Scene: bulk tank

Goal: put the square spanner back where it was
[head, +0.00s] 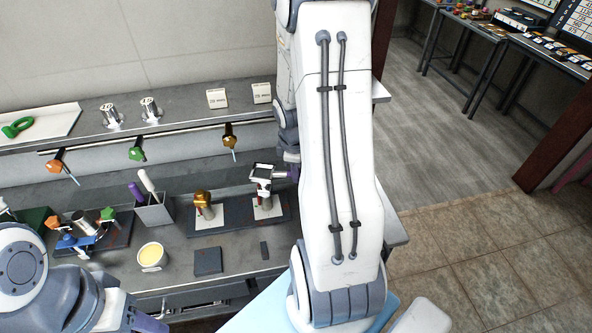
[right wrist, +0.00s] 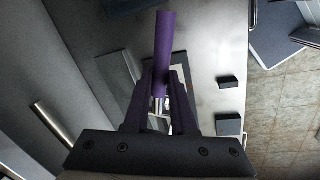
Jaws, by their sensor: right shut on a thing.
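My right gripper (head: 283,174) is largely hidden behind my right arm in the head view. In the right wrist view the gripper's purple fingers (right wrist: 160,95) are shut on a purple-handled tool (right wrist: 165,45), which I take to be the square spanner. A short metal shaft shows below the handle between the fingers; its tip is not clear.
Orange (head: 57,166), green (head: 137,153) and amber (head: 229,140) handled tools hang on a rail. A grey pot (head: 154,212) holds purple and white handles. A yellow-filled cup (head: 152,256) is near the bench front.

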